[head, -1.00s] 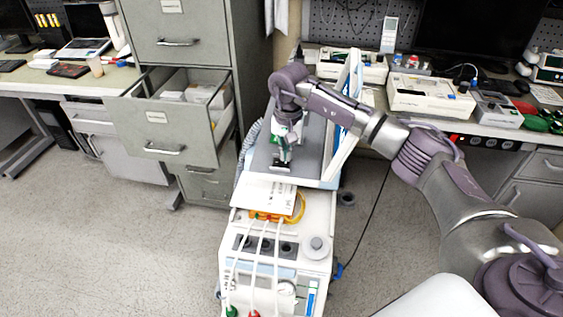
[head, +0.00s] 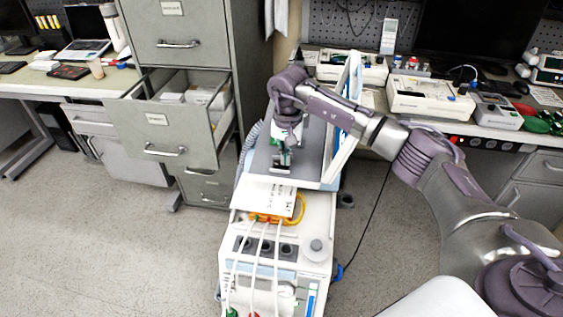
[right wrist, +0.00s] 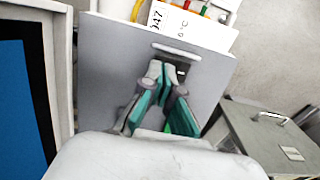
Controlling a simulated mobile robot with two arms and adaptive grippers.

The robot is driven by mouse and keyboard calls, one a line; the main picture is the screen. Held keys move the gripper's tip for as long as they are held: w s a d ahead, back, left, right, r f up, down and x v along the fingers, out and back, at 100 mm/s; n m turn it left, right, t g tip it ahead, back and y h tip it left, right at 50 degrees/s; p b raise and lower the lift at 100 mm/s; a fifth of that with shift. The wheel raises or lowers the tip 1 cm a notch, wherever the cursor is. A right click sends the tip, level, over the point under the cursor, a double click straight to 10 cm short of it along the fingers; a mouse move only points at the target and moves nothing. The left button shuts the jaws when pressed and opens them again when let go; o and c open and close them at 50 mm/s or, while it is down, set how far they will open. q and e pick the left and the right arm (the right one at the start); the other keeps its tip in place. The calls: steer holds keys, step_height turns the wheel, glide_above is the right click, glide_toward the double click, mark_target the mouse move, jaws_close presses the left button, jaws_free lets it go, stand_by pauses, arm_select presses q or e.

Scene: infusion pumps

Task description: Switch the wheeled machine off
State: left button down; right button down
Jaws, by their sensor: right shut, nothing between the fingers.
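The wheeled machine (head: 316,225) is white, with a grey top panel, a raised screen (head: 348,112) and several white cables at its front. On the grey panel is a small light plate with a dark switch (right wrist: 181,71), best seen in the right wrist view. My right gripper (head: 283,158) points down at this panel. In the right wrist view, its green-padded fingers (right wrist: 160,75) are shut and empty, with the tips right beside the switch and partly covering it. I cannot tell whether they touch it. My left gripper is not in view.
A grey filing cabinet (head: 178,70) with an open drawer (head: 160,130) stands left of the machine. A workbench (head: 460,123) with instruments and a monitor is behind and to the right. A black cable runs along the floor. The floor at the front left is clear.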

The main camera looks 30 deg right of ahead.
steer(key=shift+s+a+r+p, duration=0.15)
steer(key=shift+s+a+p, duration=0.15)
steer(key=shift+p, duration=0.3)
steer(key=shift+w+r+g+p, duration=0.3)
steer(key=shift+w+r+p, duration=0.15)
steer(key=shift+r, duration=0.2)
steer(key=shift+s+d+r+p, duration=0.15)
steer(key=shift+r+p, duration=0.1)
steer(key=shift+r, duration=0.3)
steer(key=shift+s+d+r+p, duration=0.1)
steer(key=shift+r+p, duration=0.1)
steer(key=shift+r, duration=0.35)
steer(key=shift+w, duration=0.1)
steer(key=shift+w, duration=0.1)
